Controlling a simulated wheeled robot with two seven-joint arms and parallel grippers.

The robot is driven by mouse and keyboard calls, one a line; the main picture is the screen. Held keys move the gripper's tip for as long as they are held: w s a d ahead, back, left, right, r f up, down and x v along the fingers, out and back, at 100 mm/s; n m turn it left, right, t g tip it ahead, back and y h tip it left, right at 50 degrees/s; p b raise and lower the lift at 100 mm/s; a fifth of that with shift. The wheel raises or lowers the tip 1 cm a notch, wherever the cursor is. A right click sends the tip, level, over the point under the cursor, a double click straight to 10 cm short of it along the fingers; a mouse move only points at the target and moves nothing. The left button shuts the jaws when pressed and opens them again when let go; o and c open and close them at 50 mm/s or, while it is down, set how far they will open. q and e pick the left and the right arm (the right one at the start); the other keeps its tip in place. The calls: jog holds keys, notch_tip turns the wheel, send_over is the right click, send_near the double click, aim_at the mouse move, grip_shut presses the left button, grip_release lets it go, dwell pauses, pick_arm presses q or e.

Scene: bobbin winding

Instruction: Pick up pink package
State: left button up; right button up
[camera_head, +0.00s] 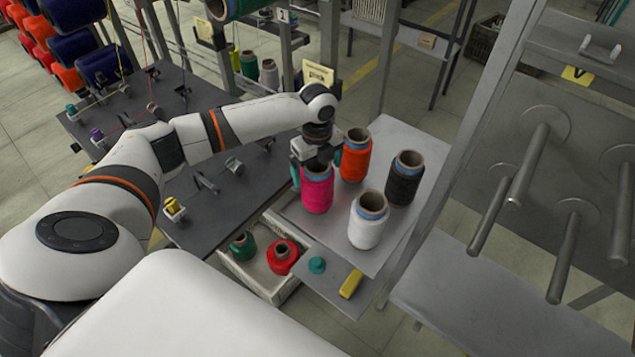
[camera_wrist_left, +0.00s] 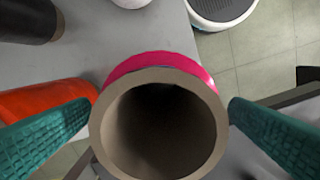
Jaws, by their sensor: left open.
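The pink package (camera_head: 317,190) is a pink thread cone on a brown tube, upright on the grey table top in the head view. In the left wrist view the open tube end of the pink package (camera_wrist_left: 160,72) fills the middle. My left gripper (camera_head: 314,160) is at the top of the pink package. Its two teal fingers (camera_wrist_left: 160,125) stand open on either side of the tube, with narrow gaps showing. The lower part of the package is hidden from the wrist. My right gripper is not in view.
An orange package (camera_head: 355,160) stands close to the pink one. A black package (camera_head: 404,182) and a white package (camera_head: 366,224) share the table (camera_head: 425,145). A white bin (camera_head: 262,283) holds green and red cones. Bare metal pegs (camera_head: 528,165) stick out at the right.

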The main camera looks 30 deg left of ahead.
pick_arm(q)
jog(key=shift+f, duration=0.65)
jog(key=c, duration=1.5)
